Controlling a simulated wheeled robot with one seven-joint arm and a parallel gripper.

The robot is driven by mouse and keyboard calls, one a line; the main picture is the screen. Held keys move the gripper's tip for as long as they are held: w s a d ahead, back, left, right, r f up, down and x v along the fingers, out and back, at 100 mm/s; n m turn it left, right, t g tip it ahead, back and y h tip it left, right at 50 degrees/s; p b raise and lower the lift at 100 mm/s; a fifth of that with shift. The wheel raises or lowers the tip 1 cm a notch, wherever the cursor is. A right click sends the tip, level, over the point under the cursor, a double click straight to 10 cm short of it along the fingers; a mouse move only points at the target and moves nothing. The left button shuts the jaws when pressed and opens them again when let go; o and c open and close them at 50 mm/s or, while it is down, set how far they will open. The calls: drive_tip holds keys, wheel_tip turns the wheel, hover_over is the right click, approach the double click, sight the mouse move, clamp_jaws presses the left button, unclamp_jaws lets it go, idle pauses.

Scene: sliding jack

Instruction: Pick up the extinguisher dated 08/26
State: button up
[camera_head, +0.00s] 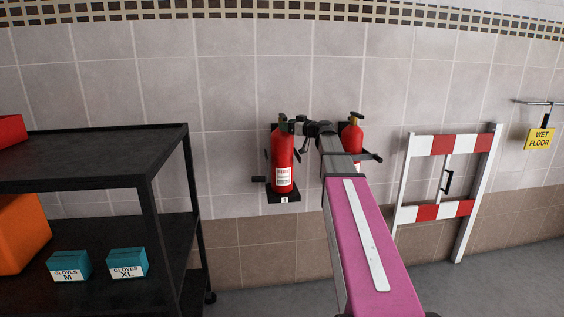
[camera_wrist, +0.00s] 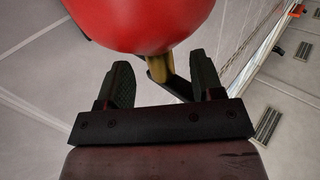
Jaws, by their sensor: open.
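Two red fire extinguishers hang on the tiled wall in the head view. The left extinguisher (camera_head: 283,160) is upright on a black bracket, with a white label on its front; the date is too small to read. The right extinguisher (camera_head: 352,137) is partly hidden behind my pink arm. My gripper (camera_head: 297,125) is at the top of the left extinguisher. In the wrist view my gripper (camera_wrist: 163,82) is open, with its two black fingers apart. A red extinguisher body (camera_wrist: 140,22) fills the top, and its brass neck (camera_wrist: 158,68) shows between the fingers. Contact cannot be told.
A black shelf cart (camera_head: 95,150) stands at left with two teal glove boxes (camera_head: 127,263) on its lower shelf. A red-and-white barrier (camera_head: 442,145) leans at right, near a yellow wet floor sign (camera_head: 540,139). Floor between cart and arm is clear.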

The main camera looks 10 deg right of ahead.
drive_tip(key=x, duration=0.2)
drive_tip(key=shift+w+a, duration=0.2)
drive_tip(key=shift+w, duration=0.1)
clamp_jaws()
idle(1.0)
drive_tip(key=shift+r, duration=0.15)
